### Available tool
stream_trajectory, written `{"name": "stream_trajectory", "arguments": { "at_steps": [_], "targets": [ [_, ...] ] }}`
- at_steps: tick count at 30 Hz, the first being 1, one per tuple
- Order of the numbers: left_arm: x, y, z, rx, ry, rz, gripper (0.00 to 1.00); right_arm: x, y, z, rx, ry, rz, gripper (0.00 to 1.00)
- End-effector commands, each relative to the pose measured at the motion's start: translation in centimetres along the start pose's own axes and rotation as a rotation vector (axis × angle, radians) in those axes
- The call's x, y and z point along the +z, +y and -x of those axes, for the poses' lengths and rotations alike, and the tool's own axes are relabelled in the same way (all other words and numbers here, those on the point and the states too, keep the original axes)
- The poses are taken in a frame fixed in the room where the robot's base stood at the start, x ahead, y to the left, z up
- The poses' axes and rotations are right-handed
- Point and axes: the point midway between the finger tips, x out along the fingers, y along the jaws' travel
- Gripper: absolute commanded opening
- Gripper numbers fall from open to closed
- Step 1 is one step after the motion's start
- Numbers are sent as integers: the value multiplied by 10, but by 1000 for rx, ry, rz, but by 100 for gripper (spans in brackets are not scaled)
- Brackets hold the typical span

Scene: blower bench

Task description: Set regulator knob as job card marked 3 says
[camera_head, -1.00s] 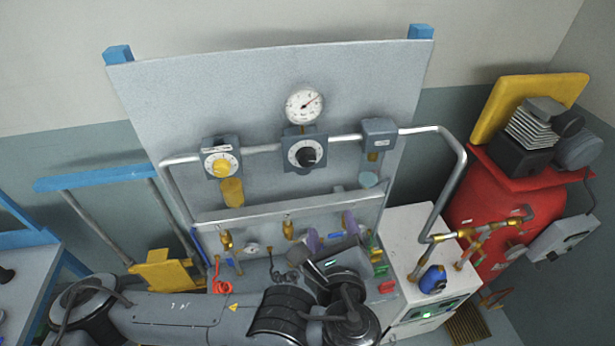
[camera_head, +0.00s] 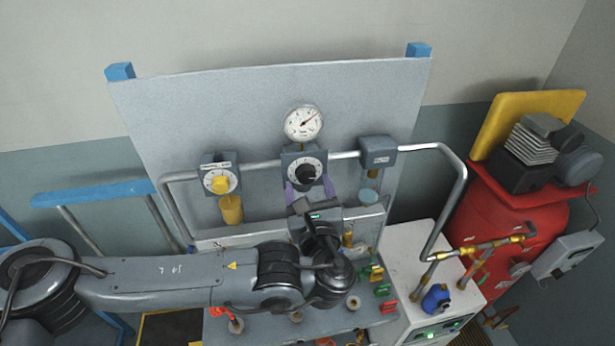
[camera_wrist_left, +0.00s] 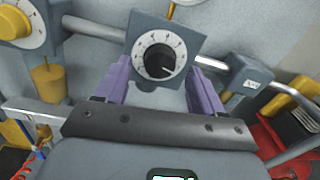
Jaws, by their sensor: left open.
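The regulator knob (camera_head: 306,173) is a black knob on a white dial plate, on a grey box on the panel. In the left wrist view the knob (camera_wrist_left: 160,61) has a white pointer line toward the lower right. My left gripper (camera_head: 307,186) has purple fingers, open, just below the knob. In the left wrist view the fingers stand to either side of the regulator box's lower part, apart from the knob. A round gauge (camera_head: 302,123) sits above the regulator. No job card is readable in these frames. My right gripper is not in view.
A yellow knob (camera_head: 220,183) on a second dial box is to the left, with a yellow bowl (camera_head: 232,210) below. A grey box (camera_head: 378,151) sits on the pipe to the right. A red tank (camera_head: 510,215) stands at the right.

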Motion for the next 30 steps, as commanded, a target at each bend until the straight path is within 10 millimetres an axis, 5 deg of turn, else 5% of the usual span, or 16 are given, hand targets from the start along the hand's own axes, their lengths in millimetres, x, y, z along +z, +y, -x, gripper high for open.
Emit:
{"name": "stream_trajectory", "arguments": {
  "at_steps": [7,18,30],
  "targets": [
    [1,0,-22,1,0,1,68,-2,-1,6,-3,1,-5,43],
    [0,0,-26,-1,0,2,68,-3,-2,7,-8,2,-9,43],
    [0,0,-26,0,0,2,12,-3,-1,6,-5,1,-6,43]
  ]
}}
